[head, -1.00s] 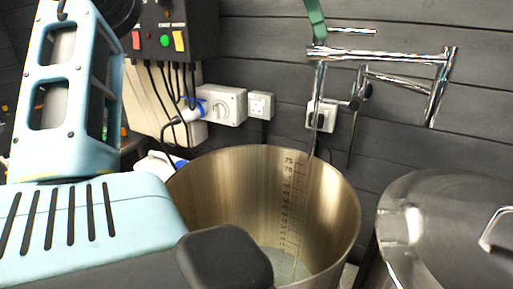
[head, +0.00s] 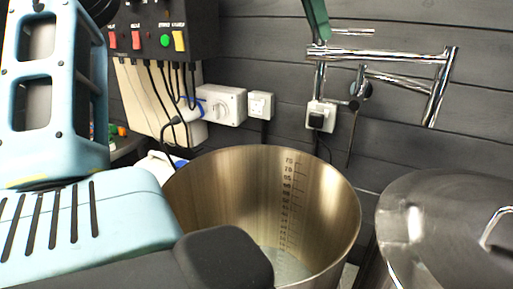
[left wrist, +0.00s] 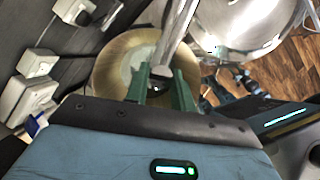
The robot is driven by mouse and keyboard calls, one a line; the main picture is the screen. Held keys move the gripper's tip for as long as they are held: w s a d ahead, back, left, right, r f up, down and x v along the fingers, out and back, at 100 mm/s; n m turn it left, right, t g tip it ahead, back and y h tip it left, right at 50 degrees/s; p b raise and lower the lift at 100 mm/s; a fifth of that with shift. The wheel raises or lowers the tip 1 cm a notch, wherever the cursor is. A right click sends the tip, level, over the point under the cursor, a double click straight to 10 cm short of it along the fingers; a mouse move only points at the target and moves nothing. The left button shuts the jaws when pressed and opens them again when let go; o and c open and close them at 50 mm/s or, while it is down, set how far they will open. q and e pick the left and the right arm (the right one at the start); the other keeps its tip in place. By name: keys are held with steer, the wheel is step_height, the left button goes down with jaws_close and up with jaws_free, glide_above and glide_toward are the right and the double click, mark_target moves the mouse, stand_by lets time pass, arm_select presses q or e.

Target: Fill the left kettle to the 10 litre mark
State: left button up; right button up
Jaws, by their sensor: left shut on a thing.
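The open steel kettle (head: 215,200) stands in the middle of the head view, left of a lidded one. A scale runs down its inner wall; the top numbers read 75 and 70, the lowest are too small to read. Shallow pale water (head: 285,266) covers its bottom. The chrome tap (head: 400,56) reaches over the kettle with its outlet pointing down, and no stream shows below it. My left gripper (head: 318,40), with green fingers, is shut on the tap near its outlet end. The left wrist view shows the fingers (left wrist: 160,88) above the kettle (left wrist: 108,75).
A lidded steel kettle (head: 440,225) stands close on the right. A control box (head: 160,28) with coloured switches and hanging cables is on the wall at left. Sockets (head: 260,105) sit on the dark plank wall behind the kettle.

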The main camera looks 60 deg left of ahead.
arm_select(q)
steer(key=shift+n+y, duration=0.3)
steer(key=shift+n, duration=0.6)
steer(key=o, duration=1.1)
steer(key=shift+v, duration=3.95)
steer(key=shift+d, duration=0.1)
